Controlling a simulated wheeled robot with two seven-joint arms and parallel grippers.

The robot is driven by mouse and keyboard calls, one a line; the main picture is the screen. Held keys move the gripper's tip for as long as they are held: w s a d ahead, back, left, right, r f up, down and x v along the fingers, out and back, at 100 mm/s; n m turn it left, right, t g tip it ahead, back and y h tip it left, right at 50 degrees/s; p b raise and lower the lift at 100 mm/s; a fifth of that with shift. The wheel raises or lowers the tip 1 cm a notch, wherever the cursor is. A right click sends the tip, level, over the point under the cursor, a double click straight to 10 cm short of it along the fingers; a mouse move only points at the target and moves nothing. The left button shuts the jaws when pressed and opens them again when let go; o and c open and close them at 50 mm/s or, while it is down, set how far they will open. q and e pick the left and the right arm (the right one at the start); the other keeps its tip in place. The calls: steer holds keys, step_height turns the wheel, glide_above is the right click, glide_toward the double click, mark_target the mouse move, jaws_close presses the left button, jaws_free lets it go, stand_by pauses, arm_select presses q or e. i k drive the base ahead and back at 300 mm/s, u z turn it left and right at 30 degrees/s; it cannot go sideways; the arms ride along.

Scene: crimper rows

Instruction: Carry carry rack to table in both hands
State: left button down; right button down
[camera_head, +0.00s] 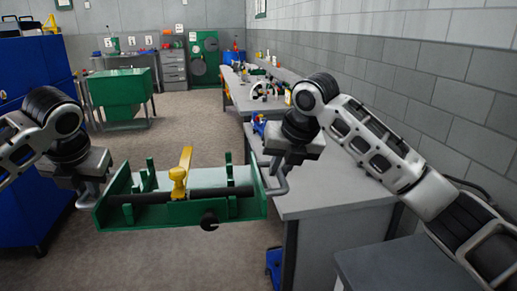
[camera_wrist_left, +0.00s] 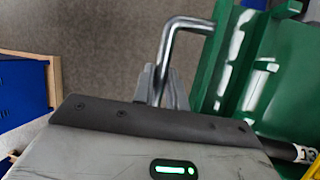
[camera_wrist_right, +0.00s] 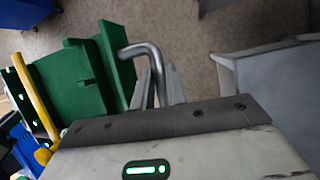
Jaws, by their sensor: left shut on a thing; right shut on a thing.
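The carry rack (camera_head: 150,213) is a green tray with upright green posts, a bent metal handle at each end, and a dark bar with a yellow tool across it. It hangs in the air between my grippers, roughly level. My left gripper (camera_head: 90,197) is shut on the left handle (camera_wrist_left: 183,24). My right gripper (camera_head: 275,172) is shut on the right handle (camera_wrist_right: 140,48). The grey table (camera_head: 335,188) stands just right of and behind the rack. The rack's right end overlaps the table's left edge in the head view. The rack's green body also shows in the right wrist view (camera_wrist_right: 75,85).
A blue cabinet (camera_head: 35,75) stands at the left. A long bench (camera_head: 250,98) with several small items runs along the right wall. A green cart (camera_head: 118,90) stands further back. The visible near tabletop is mostly bare. Open floor lies behind the rack.

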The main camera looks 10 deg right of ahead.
mark_target(322, 168)
steer(key=u, duration=0.05)
steer(key=i, duration=3.5)
steer(key=z, duration=2.95)
